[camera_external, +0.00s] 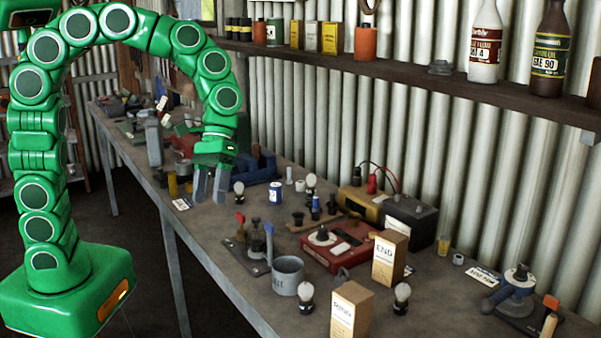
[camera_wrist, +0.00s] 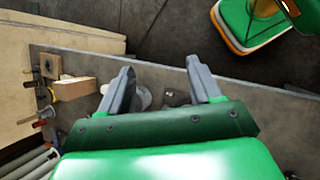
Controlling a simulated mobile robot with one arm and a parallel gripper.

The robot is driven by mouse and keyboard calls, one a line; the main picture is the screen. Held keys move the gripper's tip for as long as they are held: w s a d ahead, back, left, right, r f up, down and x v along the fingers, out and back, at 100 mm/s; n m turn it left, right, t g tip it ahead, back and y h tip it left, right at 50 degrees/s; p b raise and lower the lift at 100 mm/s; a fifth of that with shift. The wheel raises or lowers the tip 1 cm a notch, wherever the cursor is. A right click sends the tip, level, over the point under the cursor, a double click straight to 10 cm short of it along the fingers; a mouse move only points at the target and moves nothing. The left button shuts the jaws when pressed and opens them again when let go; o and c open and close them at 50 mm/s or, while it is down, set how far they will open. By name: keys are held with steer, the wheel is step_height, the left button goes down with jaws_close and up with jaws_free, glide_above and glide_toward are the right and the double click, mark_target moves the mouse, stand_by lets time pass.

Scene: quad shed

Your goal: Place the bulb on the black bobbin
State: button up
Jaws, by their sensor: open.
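Several pale round bulbs in black bases stand on the bench: one (camera_external: 239,188) just right of my gripper, one (camera_external: 311,181) farther back, one (camera_external: 306,293) near the front, and one (camera_external: 402,293) beside a carton. A small black spool-like piece (camera_external: 298,218), perhaps the black bobbin, stands mid-bench; I cannot tell for sure. My gripper (camera_external: 210,187) is open, fingers pointing down over the far left part of the bench.
A grey mug (camera_external: 287,276), a red device (camera_external: 340,246), a battery (camera_external: 410,220) and cartons, one marked END (camera_external: 390,259), crowd the bench's nearer part. A shelf (camera_external: 400,72) with bottles runs along the corrugated wall.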

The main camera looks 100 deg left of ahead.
steer(key=s+d+f+m+y, duration=0.1)
steer(key=s+m, duration=0.3)
steer(key=s, duration=0.4)
steer(key=s+d+f+m+g+y, duration=0.1)
steer(key=s+d+m+y, duration=0.2)
steer(key=s, duration=0.6)
steer(key=s+d+f+m+y, duration=0.1)
steer(key=s+d+m+y, duration=0.1)
steer(key=s+m, duration=0.3)
steer(key=s+d, duration=0.1)
steer(key=s, duration=0.2)
steer(key=shift+s+g, duration=0.15)
steer(key=shift+g, duration=0.15)
